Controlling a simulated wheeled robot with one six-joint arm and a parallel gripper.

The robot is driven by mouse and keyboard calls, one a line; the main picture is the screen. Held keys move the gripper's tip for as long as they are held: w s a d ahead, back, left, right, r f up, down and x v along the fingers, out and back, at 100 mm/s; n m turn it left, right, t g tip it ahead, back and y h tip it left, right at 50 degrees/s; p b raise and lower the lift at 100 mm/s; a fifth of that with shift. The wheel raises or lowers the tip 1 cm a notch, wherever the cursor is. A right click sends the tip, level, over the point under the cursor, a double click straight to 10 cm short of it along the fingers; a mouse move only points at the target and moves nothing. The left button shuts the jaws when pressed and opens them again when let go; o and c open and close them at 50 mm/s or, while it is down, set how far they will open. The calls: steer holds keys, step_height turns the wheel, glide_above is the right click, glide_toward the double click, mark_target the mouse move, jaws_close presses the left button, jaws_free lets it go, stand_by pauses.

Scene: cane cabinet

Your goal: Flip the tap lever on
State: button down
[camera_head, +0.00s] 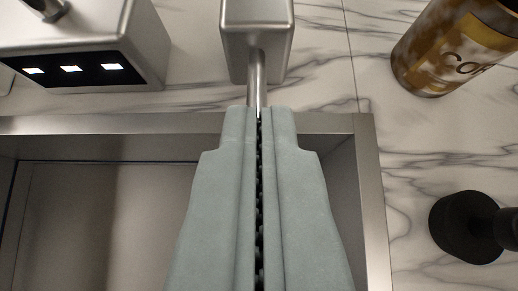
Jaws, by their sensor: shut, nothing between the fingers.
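The tap (257,42) is a brushed silver block at the top centre, behind the sink's back rim. A thin metal rod (257,75) runs from it toward me. I cannot tell whether this rod is the lever or the spout. My gripper (260,112) points at the tap with its two grey-green fingers pressed together and nothing between them. Its tips overlap the near end of the rod in the picture. Whether they touch it I cannot tell. The fingers hide what lies below the rod.
The steel sink (372,200) lies below my gripper, its basin open to the left. A silver appliance (90,45) with lit squares stands at the top left. A brown-gold can (450,45) and a black round-ended object (468,226) are on the marble counter (365,70) at right.

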steer(key=shift+f, duration=0.1)
step_height(320, 180, down, 10)
steer(key=s, duration=0.2)
steer(key=shift+s, duration=0.25)
stand_by(0.7)
stand_by(0.3)
steer(key=s+r, duration=0.3)
steer(key=s, duration=0.8)
steer(key=shift+s+d+r, duration=0.2)
steer(key=shift+s+d, duration=0.05)
steer(key=shift+s, duration=0.05)
